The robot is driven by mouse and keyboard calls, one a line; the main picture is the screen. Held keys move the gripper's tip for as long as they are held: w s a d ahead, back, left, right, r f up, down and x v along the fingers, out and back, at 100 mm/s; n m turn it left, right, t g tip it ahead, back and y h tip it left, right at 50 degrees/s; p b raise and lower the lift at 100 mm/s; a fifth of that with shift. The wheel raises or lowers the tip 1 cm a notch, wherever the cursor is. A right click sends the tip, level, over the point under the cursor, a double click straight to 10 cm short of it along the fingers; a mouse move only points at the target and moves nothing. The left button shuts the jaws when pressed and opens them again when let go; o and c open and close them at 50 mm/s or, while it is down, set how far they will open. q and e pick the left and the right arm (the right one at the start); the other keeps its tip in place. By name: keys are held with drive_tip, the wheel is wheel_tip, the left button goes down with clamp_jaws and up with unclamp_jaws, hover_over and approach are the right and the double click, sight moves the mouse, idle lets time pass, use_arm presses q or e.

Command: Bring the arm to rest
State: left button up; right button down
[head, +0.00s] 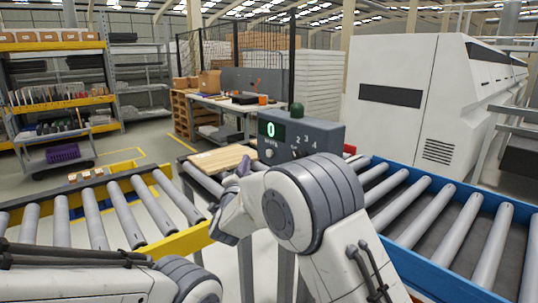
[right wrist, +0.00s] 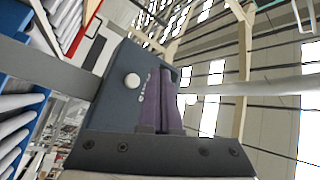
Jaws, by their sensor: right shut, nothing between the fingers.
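My right gripper (head: 243,167) is raised in front of the control box, near the middle of the head view. Its two purple-grey fingers lie together in the right wrist view (right wrist: 172,102), with nothing between them. My right arm's large joint covers the lower part of the box's surroundings. My left arm shows only as links at the bottom left; its gripper is out of frame. The grey control box (head: 324,136) has a green display reading 0, number marks and a green dome (head: 297,109) on top.
A light wooden board (head: 220,158) lies just behind my right gripper. A yellow-framed roller conveyor (head: 127,215) is on the left, a blue-framed one (head: 432,214) on the right. A big white machine (head: 395,112) stands behind. A workbench (head: 222,103) and shelves are farther back.

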drive_tip(key=s+d+f+n+g+y, duration=0.5)
drive_tip(key=s+d+f+n+g, duration=0.4)
drive_tip(key=f, duration=0.3)
drive_tip(key=s+d+f+n+g+h, duration=0.15)
drive_tip(key=s+d+f+g, duration=0.3)
drive_tip(key=s, duration=0.75)
drive_tip(key=s+d+f+n+g, duration=0.35)
drive_tip(key=s+d+f, duration=0.2)
drive_tip(key=s, duration=0.65)
drive_tip(key=s+a+r+n+g+y+p, duration=0.1)
drive_tip(key=s+a+r+n+g+p, duration=0.2)
drive_tip(key=s+a+r, duration=0.9)
drive_tip(key=s+a+n+p, duration=0.1)
drive_tip(key=s+n+p, duration=0.1)
drive_tip(key=n+p, duration=0.1)
drive_tip(key=shift+s+r+n, duration=0.15)
drive_tip(key=shift+s+n, duration=0.05)
drive_tip(key=shift+n, duration=0.3)
